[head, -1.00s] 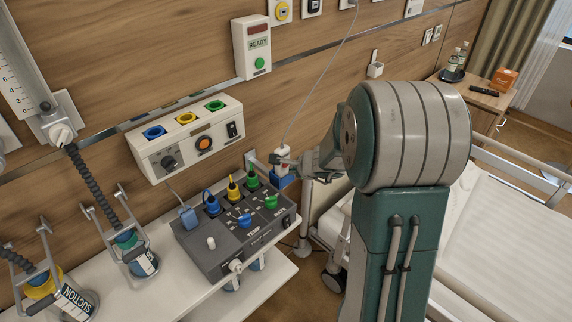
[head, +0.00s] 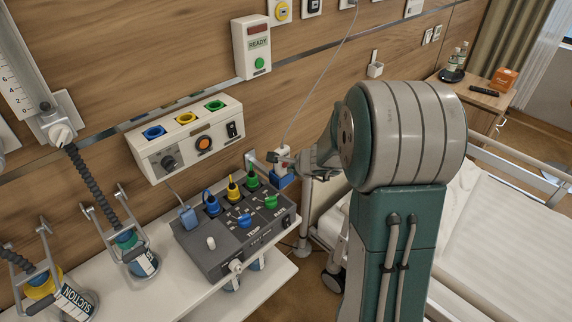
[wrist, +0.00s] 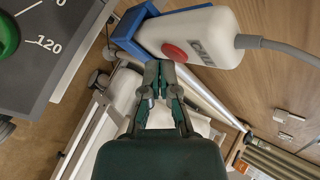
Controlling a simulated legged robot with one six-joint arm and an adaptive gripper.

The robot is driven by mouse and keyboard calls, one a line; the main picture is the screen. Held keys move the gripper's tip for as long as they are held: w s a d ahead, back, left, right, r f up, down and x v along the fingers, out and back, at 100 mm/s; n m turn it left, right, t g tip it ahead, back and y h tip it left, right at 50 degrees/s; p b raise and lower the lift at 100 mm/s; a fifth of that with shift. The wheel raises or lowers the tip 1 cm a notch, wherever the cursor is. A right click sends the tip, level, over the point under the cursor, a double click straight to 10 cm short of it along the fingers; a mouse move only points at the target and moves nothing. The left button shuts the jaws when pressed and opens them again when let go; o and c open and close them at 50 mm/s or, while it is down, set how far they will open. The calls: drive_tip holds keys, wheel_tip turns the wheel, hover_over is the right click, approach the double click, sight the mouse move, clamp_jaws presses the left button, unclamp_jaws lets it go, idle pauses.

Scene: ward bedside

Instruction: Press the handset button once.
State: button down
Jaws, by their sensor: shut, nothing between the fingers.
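The handset (wrist: 200,38) is white with a grey cord and sits in a blue holder (wrist: 125,33) in the wrist view. Its red button (wrist: 180,53) faces my gripper, beside the lettering. My gripper (wrist: 160,66) is shut and empty, its fingertips just below the button in the picture; I cannot tell whether they touch. In the head view the blue holder (head: 283,180) is small, and my gripper (head: 282,160) partly hides the handset.
A grey control box (head: 235,225) with coloured plugs and knobs stands on the white shelf left of the handset. A wall box reading READY (head: 252,48) has a green light. The bed (head: 500,230) lies to the right, behind my arm.

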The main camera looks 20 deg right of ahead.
drive_tip(key=shift+w+a, duration=0.15)
drive_tip(key=shift+w, duration=0.25)
idle(0.5)
idle(0.3)
drive_tip(key=shift+s+d, duration=0.3)
drive_tip(key=shift+s, duration=0.5)
drive_tip(key=shift+s+d, duration=0.3)
drive_tip(key=shift+s, duration=0.5)
drive_tip(key=shift+s+d, duration=0.25)
drive_tip(key=shift+s, duration=0.5)
drive_tip(key=shift+s+d, duration=0.3)
drive_tip(key=shift+s, duration=0.5)
